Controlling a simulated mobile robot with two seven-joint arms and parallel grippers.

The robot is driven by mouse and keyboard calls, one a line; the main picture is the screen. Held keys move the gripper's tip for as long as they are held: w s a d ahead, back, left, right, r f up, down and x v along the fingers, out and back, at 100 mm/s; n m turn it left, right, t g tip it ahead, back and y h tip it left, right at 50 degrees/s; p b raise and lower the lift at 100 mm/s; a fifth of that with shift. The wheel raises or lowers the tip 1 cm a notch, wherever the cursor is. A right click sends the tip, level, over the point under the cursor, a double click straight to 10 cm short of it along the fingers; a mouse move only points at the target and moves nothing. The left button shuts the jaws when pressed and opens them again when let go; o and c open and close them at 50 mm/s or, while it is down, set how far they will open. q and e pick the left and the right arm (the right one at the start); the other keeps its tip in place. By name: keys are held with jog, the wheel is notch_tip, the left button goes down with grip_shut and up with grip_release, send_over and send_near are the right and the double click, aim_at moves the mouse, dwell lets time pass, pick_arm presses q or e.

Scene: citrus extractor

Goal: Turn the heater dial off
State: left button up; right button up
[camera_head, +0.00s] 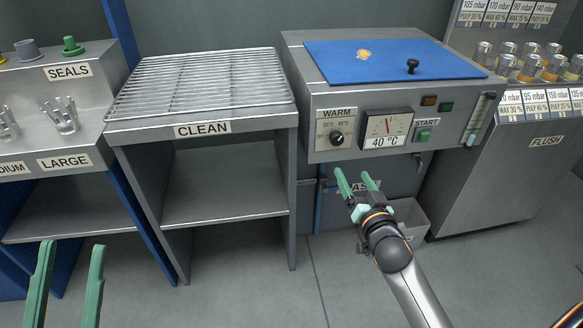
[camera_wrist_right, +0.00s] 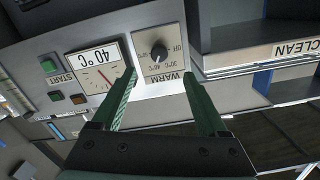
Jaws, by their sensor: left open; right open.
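The heater dial (camera_head: 337,138) is a black round knob on a pale plate marked WARM, on the front of a steel unit; it also shows in the right wrist view (camera_wrist_right: 159,53). The plate has OFF, 30°C and 40°C marks; I cannot tell which mark the knob points to. My right gripper (camera_head: 353,173) is open and empty, just below and in front of the dial. In the right wrist view its fingers (camera_wrist_right: 160,78) point at the dial plate, one on each side and apart from the knob. My left gripper (camera_head: 72,246) is open and empty at the lower left.
A temperature gauge (camera_head: 388,125) reading 40 °C and a green START button (camera_head: 424,135) sit right of the dial. A blue lid (camera_head: 390,60) covers the unit. A wire rack table (camera_head: 200,80) marked CLEAN stands to the left. A grey bin (camera_head: 412,212) is below.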

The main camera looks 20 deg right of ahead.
aim_at(337, 142)
pick_arm(q)
jog(key=s+m+h+b, duration=0.2)
jog(key=s+h+b, duration=0.1)
jog(key=shift+s+d, duration=0.15)
jog(key=shift+s, duration=0.05)
pick_arm(e)
jog(key=x, duration=1.3)
jog(key=shift+d+r, duration=0.15)
jog(key=shift+r, duration=0.2)
grip_shut()
